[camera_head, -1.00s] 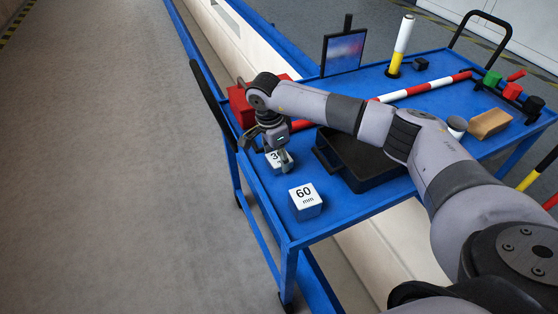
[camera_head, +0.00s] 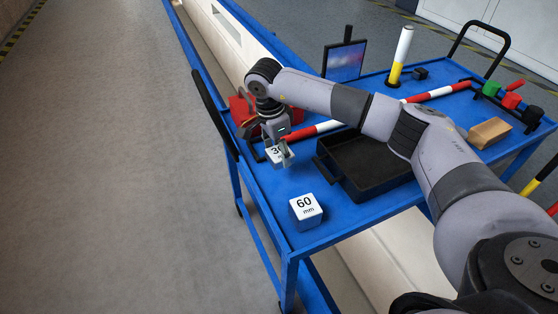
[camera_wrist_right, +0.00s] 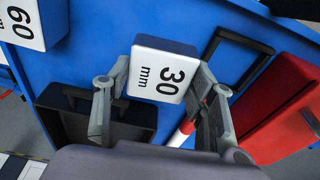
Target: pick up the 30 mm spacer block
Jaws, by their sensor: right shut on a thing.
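The 30 mm spacer block (camera_head: 275,153) is a small block with a white, black-lettered top, near the left side of the blue trolley. My right gripper (camera_head: 281,157) is shut on it and appears to hold it slightly above the trolley top. In the right wrist view the block (camera_wrist_right: 164,72) sits between the two fingers of the right gripper (camera_wrist_right: 160,85), one on each side, with its "30 mm" face towards the camera. The fingers hide part of the block in the head view. My left gripper is not in view.
The 60 mm block (camera_head: 306,211) stands at the trolley's near corner. A black tray (camera_head: 352,190) lies right of the held block. A red container (camera_head: 240,107) and a red-white bar (camera_head: 315,131) lie behind. The trolley (camera_head: 272,190) is bare between the blocks.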

